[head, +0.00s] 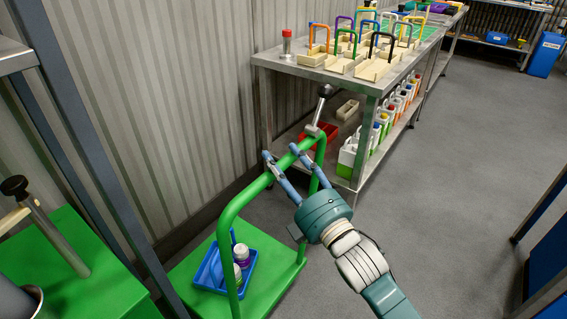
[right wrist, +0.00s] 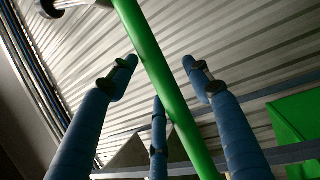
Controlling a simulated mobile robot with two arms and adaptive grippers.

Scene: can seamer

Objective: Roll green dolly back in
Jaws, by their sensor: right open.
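The green dolly (head: 188,273) stands on the floor at the lower middle of the head view, beside the corrugated wall. Its green push handle (head: 227,219) rises toward me. A blue tray (head: 208,271) with small bottles (head: 241,254) sits on its deck. My right gripper (head: 294,158) is at the handle's top bar, its fingers open on both sides of the bar. In the right wrist view the green bar (right wrist: 150,70) passes between the spread fingers (right wrist: 158,78). Contact cannot be told. My left gripper is not in view.
A metal table (head: 340,75) with caddies of coloured handles stands beyond the dolly. A black-knobbed lever (head: 324,91) shows by the handle's far end. A green surface (head: 70,275) and dark post (head: 95,160) are at left. Grey floor (head: 450,170) is clear at right.

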